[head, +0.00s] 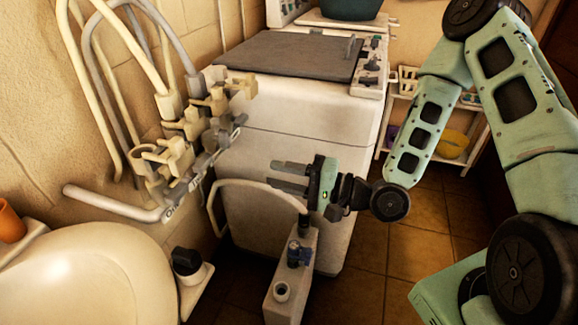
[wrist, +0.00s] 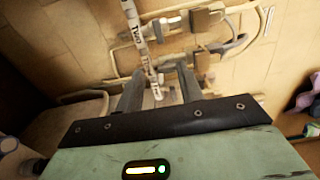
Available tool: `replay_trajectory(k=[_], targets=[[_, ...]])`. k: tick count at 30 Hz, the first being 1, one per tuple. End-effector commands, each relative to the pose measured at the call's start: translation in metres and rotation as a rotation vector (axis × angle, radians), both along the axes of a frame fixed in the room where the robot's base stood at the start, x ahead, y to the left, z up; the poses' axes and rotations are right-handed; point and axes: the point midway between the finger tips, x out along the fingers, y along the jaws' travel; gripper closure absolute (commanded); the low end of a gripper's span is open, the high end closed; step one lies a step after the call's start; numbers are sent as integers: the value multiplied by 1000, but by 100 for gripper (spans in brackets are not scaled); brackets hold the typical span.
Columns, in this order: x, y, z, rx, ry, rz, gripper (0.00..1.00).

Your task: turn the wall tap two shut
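A cluster of cream and grey wall taps (head: 190,125) with hoses sits on the left wall in the head view. In the wrist view, a white tag reading "Two" (wrist: 137,32) lies beside a tap body with a grey lever (wrist: 230,48). A grey lever (head: 228,130) also shows at the cluster's right side in the head view. I cannot tell how far tap two is turned. My gripper (head: 273,176) is open and empty, right of and below the taps, pointing toward the wall. Its two fingers are apart in the wrist view (wrist: 160,70), touching no tap.
A white washing machine (head: 285,140) stands behind my gripper. A white box with a curved hose (head: 292,275) stands below it. A shelf (head: 470,130) stands at the back right. Tiled floor lies clear at right.

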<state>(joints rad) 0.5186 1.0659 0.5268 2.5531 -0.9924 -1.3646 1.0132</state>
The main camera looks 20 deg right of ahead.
Motion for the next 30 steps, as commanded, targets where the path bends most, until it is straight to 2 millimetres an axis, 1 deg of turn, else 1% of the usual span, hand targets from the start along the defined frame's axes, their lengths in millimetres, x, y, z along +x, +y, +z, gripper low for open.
replay_trajectory(k=[1, 7, 23, 26, 29, 30], targets=[[-2, -2, 4, 1, 3, 0, 63], [-7, -7, 1, 1, 0, 1, 63], [-7, -7, -1, -3, 0, 2, 63], [-8, 1, -6, -100, -12, 40, 63], [-10, 14, -18, -304, -31, 117, 63], [-12, 19, -24, -410, -42, 156, 63]])
